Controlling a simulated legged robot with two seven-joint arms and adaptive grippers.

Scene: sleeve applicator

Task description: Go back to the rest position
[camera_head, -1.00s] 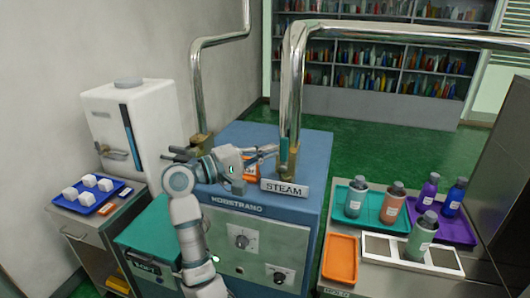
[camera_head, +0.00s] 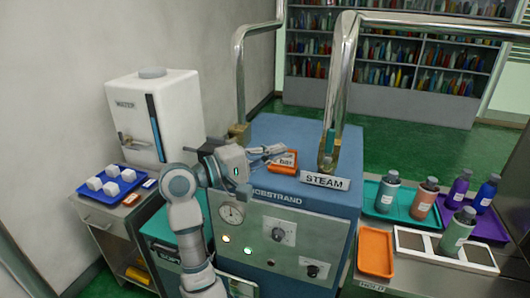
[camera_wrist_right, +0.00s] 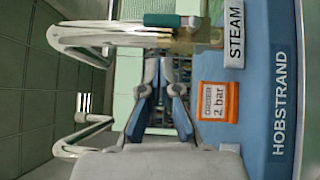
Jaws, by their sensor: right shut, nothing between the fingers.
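My right gripper (camera_head: 278,151) is above the top of the blue HOBSTRAND machine (camera_head: 262,130), its fingers pointing right. It is shut and empty. In the right wrist view its two fingers (camera_wrist_right: 159,68) come close together at the tips, with the machine's blue top to their right. The orange "2 bar" order card (camera_head: 285,161) lies just under the fingers and is partly covered by them; it shows whole in the wrist view (camera_wrist_right: 217,101). My left gripper is in neither view.
A metal steam pipe (camera_head: 340,80) with a STEAM sign (camera_head: 325,181) rises right of the gripper; a second pipe (camera_head: 239,85) stands behind. The white water tank (camera_head: 180,105) is left. Trays with bottles (camera_head: 421,198) are right, and a blue tray (camera_head: 125,186) with white cubes is left.

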